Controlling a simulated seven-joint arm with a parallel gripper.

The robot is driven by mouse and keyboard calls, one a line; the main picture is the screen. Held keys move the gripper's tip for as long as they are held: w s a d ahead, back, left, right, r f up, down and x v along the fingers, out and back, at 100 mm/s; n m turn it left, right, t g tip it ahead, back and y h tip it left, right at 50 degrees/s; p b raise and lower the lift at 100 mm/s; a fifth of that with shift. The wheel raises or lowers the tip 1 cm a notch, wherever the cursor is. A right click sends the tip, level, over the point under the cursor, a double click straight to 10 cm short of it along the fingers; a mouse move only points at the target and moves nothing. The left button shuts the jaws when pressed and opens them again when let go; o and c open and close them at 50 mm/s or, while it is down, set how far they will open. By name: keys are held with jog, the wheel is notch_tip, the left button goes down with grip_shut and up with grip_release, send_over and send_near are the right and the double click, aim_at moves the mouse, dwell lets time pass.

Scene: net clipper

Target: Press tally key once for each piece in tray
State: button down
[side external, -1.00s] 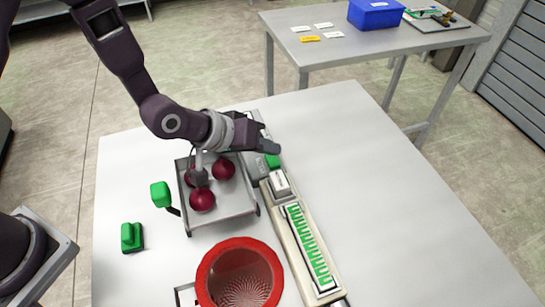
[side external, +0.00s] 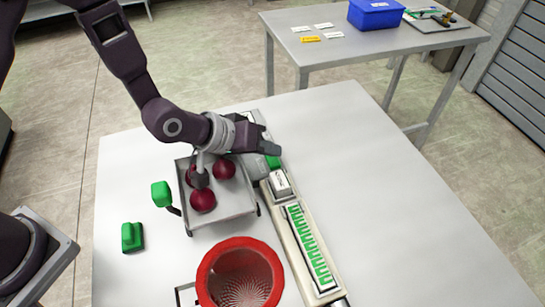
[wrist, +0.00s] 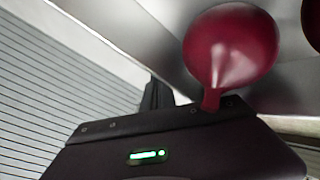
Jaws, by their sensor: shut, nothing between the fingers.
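A grey metal tray (side external: 232,209) on the white table holds dark red onion-like pieces; three show, at the back right (side external: 224,168), left (side external: 195,178) and front (side external: 203,201). My wrist hangs over the tray and partly hides its back and the left piece. My gripper (side external: 276,150) is shut and empty, beyond the tray's back right corner, close above a green key (side external: 273,162) on a grey housing. I cannot tell whether it touches the key. The wrist view shows my dark fingers (wrist: 156,95), one red piece (wrist: 230,45) and part of another at the right edge.
A long beige unit (side external: 291,236) with a green-marked strip (side external: 311,250) and a white block (side external: 280,182) runs along the tray's right. A red funnel (side external: 239,247) stands in front. The table's right side is clear.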

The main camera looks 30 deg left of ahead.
jog(key=shift+s+a+f, duration=0.1)
jog(key=shift+a+f, duration=0.1)
jog(key=shift+f, duration=0.3)
jog(key=shift+s+a+f, duration=0.1)
jog(key=shift+a+f, duration=0.05)
jog(key=shift+f, duration=0.35)
dwell(0.8)
jog(key=shift+a+r, duration=0.15)
jog(key=shift+a, duration=0.05)
jog(key=shift+w+d+r, duration=0.1)
jog(key=shift+d+r, duration=0.05)
jog(key=shift+r, duration=1.2)
jog(key=shift+d+r, duration=0.1)
jog(key=shift+r, duration=1.25)
jog(key=s+a+r+m+y, duration=0.1)
jog(key=s+a+r+y, duration=0.1)
jog(key=s+a+r, duration=0.45)
jog(key=s+a+r+m+y, duration=0.15)
jog(key=s+a+r, duration=0.25)
jog(key=a+r, duration=0.45)
jog(key=s+a+r+g, duration=0.1)
jog(key=s+a, duration=0.1)
jog(key=s, duration=0.5)
jog(key=s+a+r+g+y, duration=0.1)
jog(key=s+a, duration=0.2)
jog(key=s, duration=0.5)
jog(key=shift+s+a+r, duration=0.2)
jog(key=shift+r, duration=0.05)
jog(key=shift+w+r+y, duration=0.1)
jog(key=shift+y, duration=0.15)
